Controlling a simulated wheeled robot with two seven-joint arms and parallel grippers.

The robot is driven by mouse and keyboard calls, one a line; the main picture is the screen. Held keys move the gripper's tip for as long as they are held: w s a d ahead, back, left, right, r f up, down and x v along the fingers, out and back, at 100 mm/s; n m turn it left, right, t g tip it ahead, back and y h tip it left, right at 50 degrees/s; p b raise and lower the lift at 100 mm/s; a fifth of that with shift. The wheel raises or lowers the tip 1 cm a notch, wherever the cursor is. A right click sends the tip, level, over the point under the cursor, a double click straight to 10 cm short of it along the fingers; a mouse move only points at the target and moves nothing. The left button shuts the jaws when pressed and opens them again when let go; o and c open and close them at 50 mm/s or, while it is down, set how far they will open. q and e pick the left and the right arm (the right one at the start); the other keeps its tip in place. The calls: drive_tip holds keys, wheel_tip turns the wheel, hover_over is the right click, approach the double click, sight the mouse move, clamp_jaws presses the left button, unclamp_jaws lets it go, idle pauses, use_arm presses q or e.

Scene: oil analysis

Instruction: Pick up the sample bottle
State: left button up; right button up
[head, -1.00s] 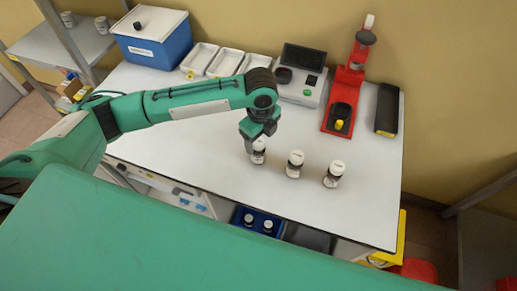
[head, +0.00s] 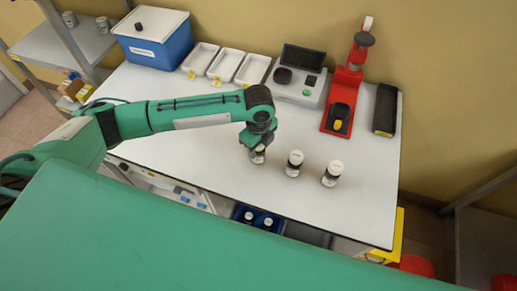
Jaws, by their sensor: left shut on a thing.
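Three small sample bottles with white caps and dark bodies stand in a row on the white table (head: 215,185). The left bottle (head: 258,157) is under my left gripper (head: 257,143), which points down and is shut on its top. The bottle looks upright; whether its base touches the table I cannot tell. The middle bottle (head: 293,164) and the right bottle (head: 331,174) stand free to its right. My right gripper is not in view.
White trays (head: 226,66), a blue box (head: 153,40), a grey instrument (head: 299,82), a red stand (head: 343,95) and a black case (head: 385,110) line the back. A blue bin (head: 262,217) with bottles is below the front edge. The table's right side is clear.

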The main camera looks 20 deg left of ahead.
use_arm(q)
drive_tip(key=shift+r, duration=0.15)
drive_tip(key=shift+r, duration=0.3)
wheel_tip(320, 180, up, 18)
drive_tip(key=b, duration=0.4)
drive_tip(key=a+f+n, duration=0.2)
drive_tip(key=a+n, duration=0.1)
drive_tip(key=n, duration=0.8)
drive_tip(key=a+f+n, duration=0.2)
drive_tip(key=a+n, duration=0.2)
drive_tip(key=n, duration=0.8)
drive_tip(key=s+f, duration=0.4)
drive_tip(key=f, duration=0.1)
drive_tip(key=shift+s+f, duration=0.3)
drive_tip(key=shift+d+r, duration=0.1)
drive_tip(key=shift+r, duration=0.05)
